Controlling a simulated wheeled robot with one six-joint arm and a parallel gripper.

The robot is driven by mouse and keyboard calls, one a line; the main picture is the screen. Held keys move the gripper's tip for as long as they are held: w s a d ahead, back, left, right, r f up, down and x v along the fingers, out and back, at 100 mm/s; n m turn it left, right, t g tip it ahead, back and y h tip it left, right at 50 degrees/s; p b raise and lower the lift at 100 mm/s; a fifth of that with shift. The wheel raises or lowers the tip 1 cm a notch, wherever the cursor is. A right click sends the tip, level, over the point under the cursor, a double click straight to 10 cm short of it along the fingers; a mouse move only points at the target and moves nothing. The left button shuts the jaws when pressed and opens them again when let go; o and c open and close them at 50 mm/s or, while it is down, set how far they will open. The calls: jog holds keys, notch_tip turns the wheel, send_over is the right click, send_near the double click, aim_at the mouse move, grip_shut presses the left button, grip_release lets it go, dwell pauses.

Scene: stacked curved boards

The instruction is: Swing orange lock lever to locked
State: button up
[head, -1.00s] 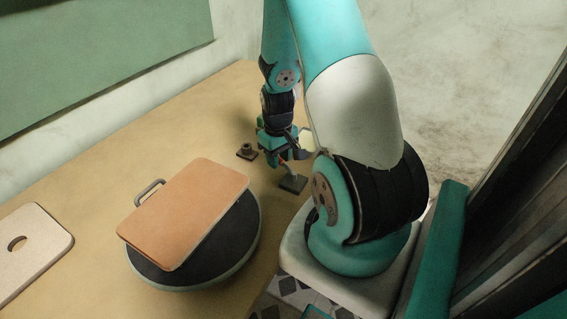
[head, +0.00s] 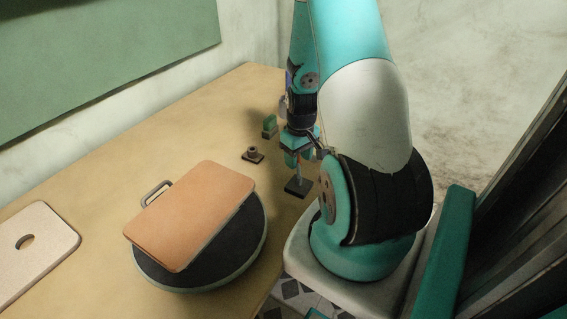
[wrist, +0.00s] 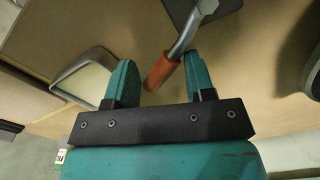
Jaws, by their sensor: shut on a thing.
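The lock lever is a bent grey rod (wrist: 187,37) with an orange grip (wrist: 161,72), rising from a dark square base (head: 298,187) near the table's right edge. My gripper (head: 299,163) points down over that base. In the wrist view, the orange grip sits between the two teal fingers of my gripper (wrist: 160,78), closer to the right one. My gripper is shut on the lever at its orange grip. In the head view the fingers and arm hide most of the grip. No locked mark is readable.
An orange-tan board (head: 190,215) with a grey handle lies on a dark round stand (head: 245,240). A pale board (head: 50,245) lies at left. A small dark fitting (head: 252,155) and a green block (head: 269,126) stand behind the lever. Bare table (head: 115,180) lies between.

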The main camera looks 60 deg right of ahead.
jog(key=o, duration=0.3)
jog(key=s, duration=0.1)
jog(key=s+d, duration=0.1)
jog(key=s, duration=0.1)
jog(key=shift+f, duration=0.1)
jog(key=o, duration=0.3)
jog(key=shift+s, duration=0.1)
jog(key=shift+a, duration=0.1)
jog(key=shift+c, duration=0.7)
notch_tip(320, 180, up, 7)
jog(key=p, duration=0.6)
jog(key=shift+r, duration=0.2)
jog(key=shift+c, duration=0.3)
jog(key=shift+f, duration=0.1)
